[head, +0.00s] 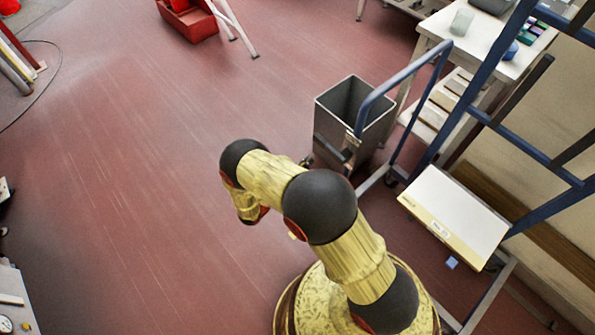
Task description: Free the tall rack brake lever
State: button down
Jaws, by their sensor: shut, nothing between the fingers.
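The tall rack (478,88) has a blue tubular frame and stands at the right, partly cut off by the picture edge. A blue hooped bar (400,78) rises at its left end. A short dark bar (334,150) with a small pale tag shows near the foot of this hoop, in front of the grey bin. It may be the brake lever, but I cannot tell its position. My arm bends left and then down over the floor. My gripper is hidden behind my own arm links, so its relation to the lever does not show.
An open grey bin (331,122) stands beside the rack's left end. A white box (455,217) lies low in the rack. A white table (462,42) with small items stands behind. A red crate (190,22) and stool legs are at the back.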

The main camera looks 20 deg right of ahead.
jog(key=shift+w+d+r+b, duration=0.1)
jog(key=shift+d+r+b, duration=0.25)
jog(key=shift+r, duration=0.45)
jog(key=shift+w+d+r+b, duration=0.15)
jog(key=shift+d+r, duration=0.35)
jog(key=shift+r, duration=0.25)
jog(key=shift+d+r+b, duration=0.25)
jog(key=shift+d+r, duration=0.15)
jog(key=shift+r, duration=0.4)
jog(key=shift+r, duration=0.1)
